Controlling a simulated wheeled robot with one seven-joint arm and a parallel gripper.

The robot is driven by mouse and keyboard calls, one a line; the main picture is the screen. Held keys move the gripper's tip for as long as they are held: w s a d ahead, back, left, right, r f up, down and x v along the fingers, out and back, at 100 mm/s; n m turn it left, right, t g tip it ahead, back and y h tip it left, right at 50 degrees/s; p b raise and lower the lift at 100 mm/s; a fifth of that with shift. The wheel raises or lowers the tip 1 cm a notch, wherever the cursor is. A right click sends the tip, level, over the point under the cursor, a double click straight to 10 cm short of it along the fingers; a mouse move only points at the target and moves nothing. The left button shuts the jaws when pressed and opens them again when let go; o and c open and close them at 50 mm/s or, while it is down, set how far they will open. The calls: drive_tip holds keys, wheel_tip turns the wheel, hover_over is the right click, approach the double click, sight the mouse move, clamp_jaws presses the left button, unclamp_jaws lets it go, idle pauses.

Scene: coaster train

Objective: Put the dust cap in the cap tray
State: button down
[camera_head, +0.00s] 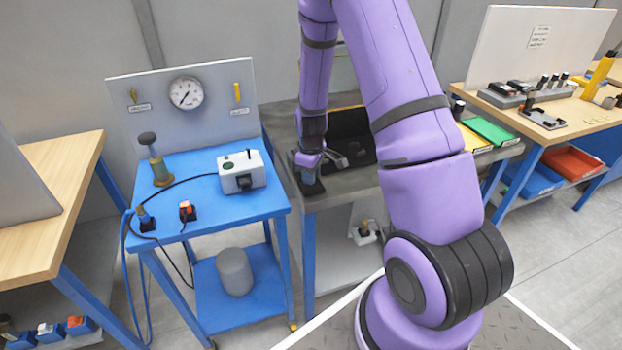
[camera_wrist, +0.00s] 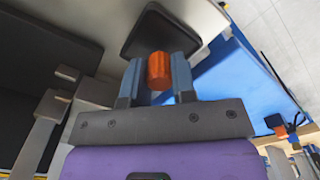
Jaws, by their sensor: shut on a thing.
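The dust cap (camera_wrist: 158,70) is an orange cylinder in the wrist view. My gripper (camera_wrist: 158,80) is shut on it, with one blue-grey finger on each side. A small dark square tray (camera_wrist: 140,42), which looks like the cap tray, lies directly beyond the cap. I cannot tell whether the cap touches the tray's floor or is just above it. In the head view, my gripper (camera_head: 308,172) points down over the small dark tray (camera_head: 313,188) on the left end of the grey bench. The cap is hidden there.
A blue table (camera_head: 200,170) stands to the left with a white box (camera_head: 241,172), a cable and an orange-topped black piece (camera_head: 187,210). A larger black tray (camera_head: 352,128) lies behind my gripper on the grey bench (camera_head: 345,180). Green and yellow trays lie farther right.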

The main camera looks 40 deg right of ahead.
drive_tip(key=shift+f, duration=0.8)
drive_tip(key=shift+f, duration=0.1)
drive_tip(key=c, duration=0.9)
unclamp_jaws()
drive_tip(key=shift+c, duration=0.2)
